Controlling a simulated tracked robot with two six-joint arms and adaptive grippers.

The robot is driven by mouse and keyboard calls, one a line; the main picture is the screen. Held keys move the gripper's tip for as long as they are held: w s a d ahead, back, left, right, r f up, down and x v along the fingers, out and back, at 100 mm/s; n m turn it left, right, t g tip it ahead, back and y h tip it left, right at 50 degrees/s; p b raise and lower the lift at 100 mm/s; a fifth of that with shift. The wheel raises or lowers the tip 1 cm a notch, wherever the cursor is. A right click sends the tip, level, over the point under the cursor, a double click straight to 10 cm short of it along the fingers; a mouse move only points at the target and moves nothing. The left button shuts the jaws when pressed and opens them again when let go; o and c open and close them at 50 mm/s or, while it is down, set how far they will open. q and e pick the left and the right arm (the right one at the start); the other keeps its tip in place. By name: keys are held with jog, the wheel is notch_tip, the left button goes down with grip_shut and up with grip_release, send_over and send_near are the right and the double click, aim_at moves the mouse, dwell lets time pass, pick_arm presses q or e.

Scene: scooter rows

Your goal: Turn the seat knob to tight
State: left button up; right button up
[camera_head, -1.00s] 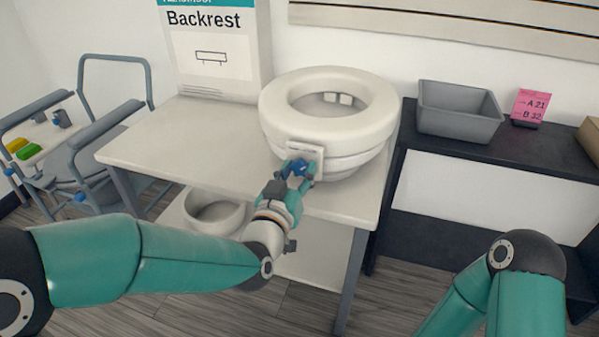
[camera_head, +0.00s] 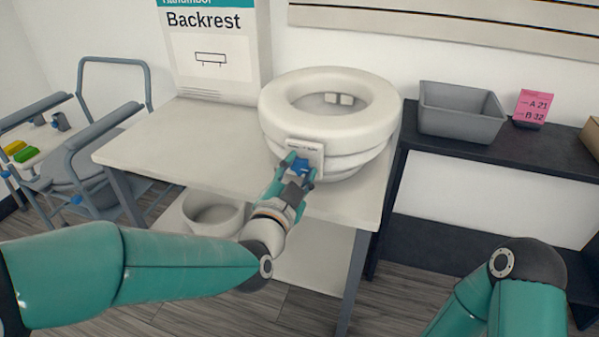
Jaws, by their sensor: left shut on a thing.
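The raised toilet seat (camera_head: 330,106) is a thick cream ring on the right part of the white table. A pale square plate (camera_head: 314,152) is on its front, with small print along the top that is too small to read. The blue seat knob (camera_head: 301,167) sits on this plate, partly hidden by the fingers. My left gripper (camera_head: 299,166) is shut on the knob, with one teal finger on each side. My right arm shows at the lower right, but its gripper is out of view.
The white table (camera_head: 190,145) has free room left of the seat. A Backrest box (camera_head: 215,50) stands behind. A grey bin (camera_head: 459,112) and a pink card (camera_head: 533,106) are on the dark shelf at right. A commode chair (camera_head: 100,140) stands at left.

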pick_arm(q)
jog(key=m, duration=0.5)
jog(key=shift+m, duration=0.3)
jog(key=m, duration=0.4)
jog(key=m+p, duration=0.1)
jog(key=shift+s+d+f+m, duration=0.15)
jog(key=shift+f+m, duration=0.1)
jog(key=shift+m, duration=0.15)
jog(key=shift+f, duration=0.1)
jog(key=o, duration=1.1)
jog(key=shift+o, duration=0.2)
